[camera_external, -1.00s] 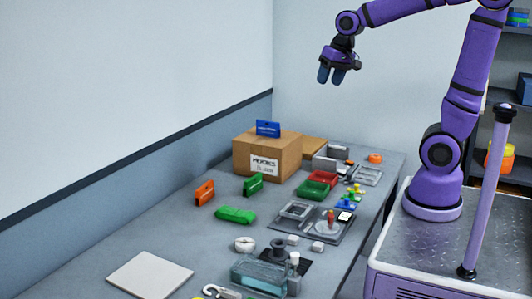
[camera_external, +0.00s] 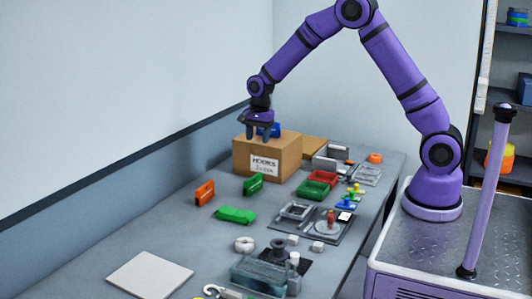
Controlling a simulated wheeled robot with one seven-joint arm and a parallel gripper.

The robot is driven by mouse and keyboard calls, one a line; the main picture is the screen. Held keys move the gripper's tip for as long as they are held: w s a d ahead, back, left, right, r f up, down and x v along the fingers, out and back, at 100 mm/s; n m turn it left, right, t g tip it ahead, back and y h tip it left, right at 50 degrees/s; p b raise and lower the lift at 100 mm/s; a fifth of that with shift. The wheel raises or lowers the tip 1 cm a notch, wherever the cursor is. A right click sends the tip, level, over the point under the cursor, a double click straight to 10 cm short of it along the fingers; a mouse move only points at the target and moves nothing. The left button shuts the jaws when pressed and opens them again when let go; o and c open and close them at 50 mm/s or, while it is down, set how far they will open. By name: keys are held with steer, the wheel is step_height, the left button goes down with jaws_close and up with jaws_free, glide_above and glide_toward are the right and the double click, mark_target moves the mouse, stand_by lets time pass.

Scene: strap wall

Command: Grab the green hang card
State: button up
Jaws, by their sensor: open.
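A blue card (camera_external: 273,130) on the box is partly hidden behind my fingers. I cannot tell whether the fingers touch it or the box.
An orange card (camera_external: 204,193) stands left of the green card. Red (camera_external: 323,177) and green (camera_external: 313,189) trays, a grey tray (camera_external: 339,233) and small parts crowd the right side. A white board (camera_external: 150,275) lies at the front. The wall runs close along the left.

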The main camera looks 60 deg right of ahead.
mark_target(253, 177)
steer(key=w+f, duration=0.1)
steer(key=f, duration=0.2)
steer(key=w+f+m, duration=0.1)
steer(key=f, duration=0.2)
steer(key=w+f+m, duration=0.1)
steer(key=f, duration=0.2)
steer(key=shift+w+d+g, duration=0.1)
steer(key=shift+g, duration=0.3)
step_height(253, 177, down, 5)
steer(key=shift+f, duration=0.2)
steer(key=shift+s+d+f, duration=0.1)
steer(key=shift+d+f, duration=0.05)
steer(key=shift+f, duration=0.75)
steer(key=shift+s+d+f, duration=0.1)
steer(key=shift+d+f, duration=0.1)
steer(key=shift+f, duration=0.65)
steer(key=shift+d+f, duration=0.15)
steer(key=shift+f, duration=0.75)
steer(key=shift+c, duration=0.5)
jaws_close()
